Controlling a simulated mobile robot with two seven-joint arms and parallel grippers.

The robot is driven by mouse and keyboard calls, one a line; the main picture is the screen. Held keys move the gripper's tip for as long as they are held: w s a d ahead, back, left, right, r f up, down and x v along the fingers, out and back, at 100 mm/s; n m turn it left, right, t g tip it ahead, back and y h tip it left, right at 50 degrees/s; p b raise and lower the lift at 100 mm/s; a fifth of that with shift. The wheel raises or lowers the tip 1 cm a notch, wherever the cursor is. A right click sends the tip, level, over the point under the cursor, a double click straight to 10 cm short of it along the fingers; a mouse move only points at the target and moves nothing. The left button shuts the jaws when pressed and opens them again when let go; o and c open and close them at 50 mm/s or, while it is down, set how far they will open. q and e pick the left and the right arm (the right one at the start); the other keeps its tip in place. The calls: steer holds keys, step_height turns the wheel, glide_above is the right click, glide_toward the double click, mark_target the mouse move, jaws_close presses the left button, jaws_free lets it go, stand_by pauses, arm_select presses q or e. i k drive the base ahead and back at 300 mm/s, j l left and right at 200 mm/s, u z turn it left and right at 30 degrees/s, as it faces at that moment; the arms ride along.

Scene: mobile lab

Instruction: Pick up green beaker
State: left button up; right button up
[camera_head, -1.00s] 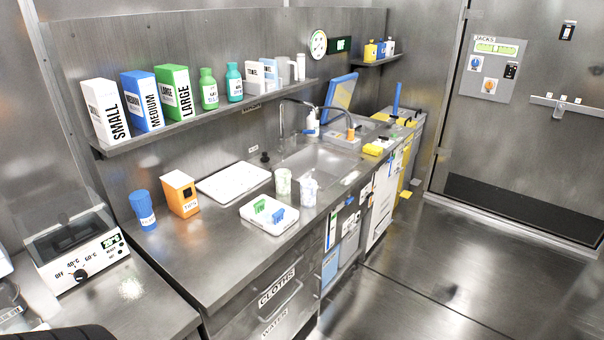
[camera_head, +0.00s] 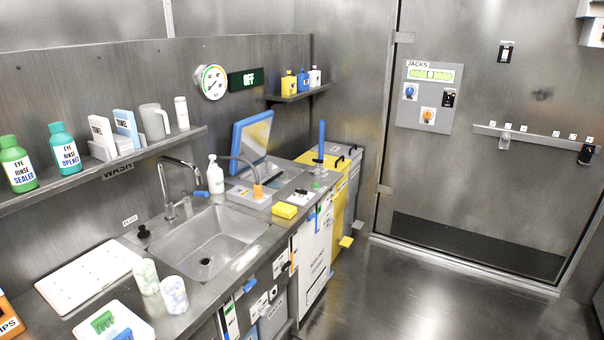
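A pale cup with green mottling (camera_head: 146,277) stands upright on the steel counter, left of the sink; it looks like the green beaker. A similar cup with blue-grey mottling (camera_head: 174,295) stands close beside it, to the right and nearer to me. Neither cup is held. Neither of my grippers is in view.
A white board (camera_head: 88,276) lies left of the cups. A white tray (camera_head: 135,330) with green and blue pieces is in front, cut by the lower edge. The sink (camera_head: 205,245) and faucet (camera_head: 168,185) are behind right. Floor (camera_head: 430,300) at right is clear.

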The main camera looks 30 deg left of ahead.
mark_target(147, 277)
steer(key=i, duration=1.45)
steer(key=i+u, duration=0.15)
steer(key=u, duration=0.25)
steer(key=i+u, duration=0.1)
steer(key=u, duration=0.3)
steer(key=i+l+u, duration=0.1)
steer(key=u, duration=1.9)
